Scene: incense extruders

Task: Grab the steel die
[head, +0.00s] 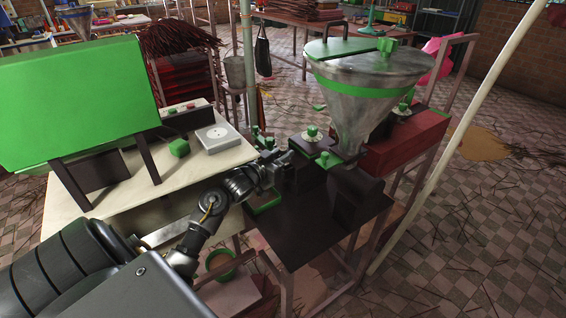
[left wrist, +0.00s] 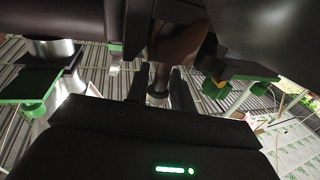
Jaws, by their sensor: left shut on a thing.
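My left gripper (head: 282,164) reaches in from the left to the near side of the extruder (head: 345,185), by its dark body below the hopper. In the left wrist view its two dark fingers (left wrist: 157,88) stand on either side of a small steel cylinder, the steel die (left wrist: 158,97), and are shut on it. The die lies close under dark machine parts; I cannot tell whether it still touches them. In the head view the die is hidden by the gripper and the machine. My right gripper is not in view.
A large steel hopper (head: 352,115) with a green-banded lid rises just beyond the gripper. A green bucket (head: 222,262) stands below.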

